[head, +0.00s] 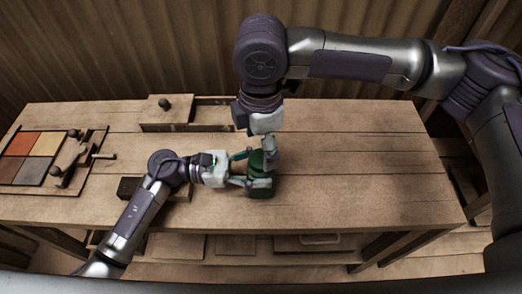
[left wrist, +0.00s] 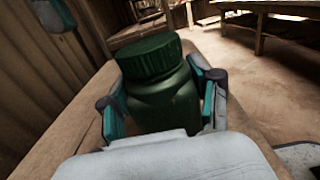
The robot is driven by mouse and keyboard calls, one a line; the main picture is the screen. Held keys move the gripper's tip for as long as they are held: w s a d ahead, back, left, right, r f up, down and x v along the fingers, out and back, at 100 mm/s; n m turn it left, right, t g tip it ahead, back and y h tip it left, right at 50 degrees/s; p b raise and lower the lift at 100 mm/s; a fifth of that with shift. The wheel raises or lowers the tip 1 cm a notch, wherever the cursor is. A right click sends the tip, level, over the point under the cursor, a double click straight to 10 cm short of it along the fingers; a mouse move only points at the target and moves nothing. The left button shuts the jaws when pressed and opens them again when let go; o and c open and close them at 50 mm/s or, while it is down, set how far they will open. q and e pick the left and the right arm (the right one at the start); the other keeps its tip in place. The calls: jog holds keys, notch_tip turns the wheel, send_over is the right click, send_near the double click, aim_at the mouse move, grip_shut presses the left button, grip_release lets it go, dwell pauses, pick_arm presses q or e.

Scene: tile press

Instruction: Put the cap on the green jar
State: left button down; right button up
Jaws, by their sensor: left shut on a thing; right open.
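The green jar (head: 262,187) stands on the workbench, right of its middle-left. My left gripper (head: 243,177) is shut around the jar's body, and its fingers show on both sides of the jar (left wrist: 165,105) in the left wrist view. The dark green ridged cap (left wrist: 149,57) sits over the jar's mouth; whether it is screwed down I cannot tell.
A board with colored tiles (head: 28,157) and a wooden press lie at the bench's left. The workbench's right half (head: 360,180) is clear.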

notch_tip(320, 180, up, 9)
jog(key=shift+f, duration=0.1)
pick_arm(q)
jog(key=shift+c, duration=0.8)
grip_release()
jog(key=a, duration=1.2)
jog(key=shift+s, duration=0.1)
